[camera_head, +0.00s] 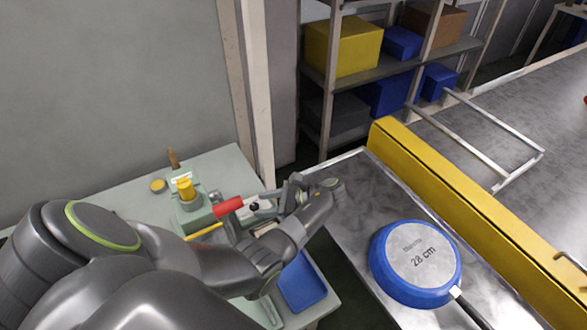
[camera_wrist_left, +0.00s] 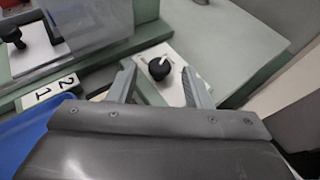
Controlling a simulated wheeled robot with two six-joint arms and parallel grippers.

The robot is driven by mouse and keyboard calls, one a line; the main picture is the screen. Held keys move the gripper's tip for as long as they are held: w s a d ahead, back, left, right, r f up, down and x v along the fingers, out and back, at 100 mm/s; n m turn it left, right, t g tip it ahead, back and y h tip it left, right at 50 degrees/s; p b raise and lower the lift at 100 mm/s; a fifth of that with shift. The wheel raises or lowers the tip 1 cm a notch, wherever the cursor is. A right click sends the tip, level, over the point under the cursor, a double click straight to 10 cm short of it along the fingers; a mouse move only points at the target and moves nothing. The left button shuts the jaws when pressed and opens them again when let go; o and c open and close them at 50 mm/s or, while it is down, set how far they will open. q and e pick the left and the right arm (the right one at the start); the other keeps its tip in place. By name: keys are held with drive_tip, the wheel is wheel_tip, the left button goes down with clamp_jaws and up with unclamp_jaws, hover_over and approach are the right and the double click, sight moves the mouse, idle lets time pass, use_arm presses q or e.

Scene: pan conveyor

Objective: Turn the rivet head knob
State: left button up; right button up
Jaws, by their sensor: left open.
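The knob (camera_wrist_left: 159,69) is round and black with a white pointer mark, on a pale plate (camera_wrist_left: 168,88) in the left wrist view. My left gripper (camera_wrist_left: 159,80) is open, with one finger on each side of the knob. I cannot tell whether either finger touches it. In the head view the knob is a small dark spot (camera_head: 255,206) beside a red handle (camera_head: 229,206) on the green bench (camera_head: 220,168). My left gripper (camera_head: 267,205) reaches in there from the right, its fingertips partly hidden. My right gripper is not in view.
A blue pan (camera_head: 415,262) marked 28 cm lies bottom up on the metal conveyor (camera_head: 355,225), beside a yellow rail (camera_head: 450,205). A blue bin (camera_head: 302,284) is at the bench front. A yellow-topped fixture (camera_head: 185,190) stands left of the red handle. Shelves with boxes stand behind.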

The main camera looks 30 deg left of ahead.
use_arm(q)
drive_tip(key=p+v, duration=0.3)
drive_tip(key=v, duration=1.3)
drive_tip(key=shift+f, duration=0.15)
